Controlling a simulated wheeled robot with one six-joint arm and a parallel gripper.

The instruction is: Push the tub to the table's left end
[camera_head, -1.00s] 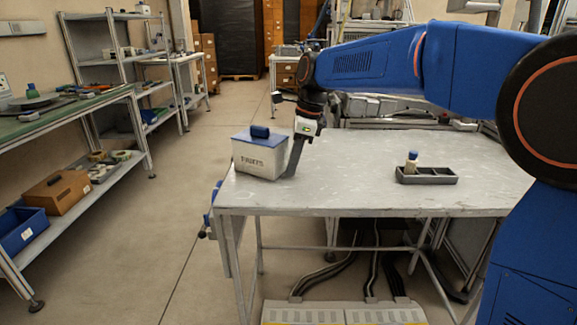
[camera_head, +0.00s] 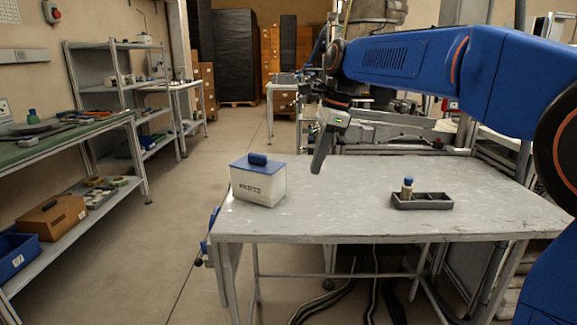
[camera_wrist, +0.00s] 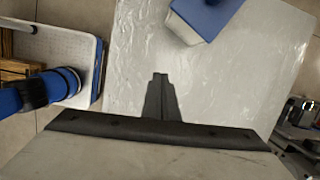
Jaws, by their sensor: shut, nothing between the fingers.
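The tub (camera_head: 258,186) is a white box with printed lettering, a blue lid and a dark blue handle on top. It stands upright at the left end of the table (camera_head: 330,222), near the left edge. My gripper (camera_head: 318,168) is shut and empty, raised above the table to the right of the tub and apart from it. In the wrist view my gripper (camera_wrist: 159,76) points over the bare tabletop (camera_wrist: 130,40). Part of the tub (camera_wrist: 192,22) shows at the top of that view, cut off by the frame.
A dark divided tray (camera_head: 434,202) sits on the table's right half, with a small blue-topped bottle (camera_head: 407,187) at it. The tabletop between tray and tub is clear. Open floor (camera_head: 170,215) lies left of the table, with shelves (camera_head: 110,85) beyond.

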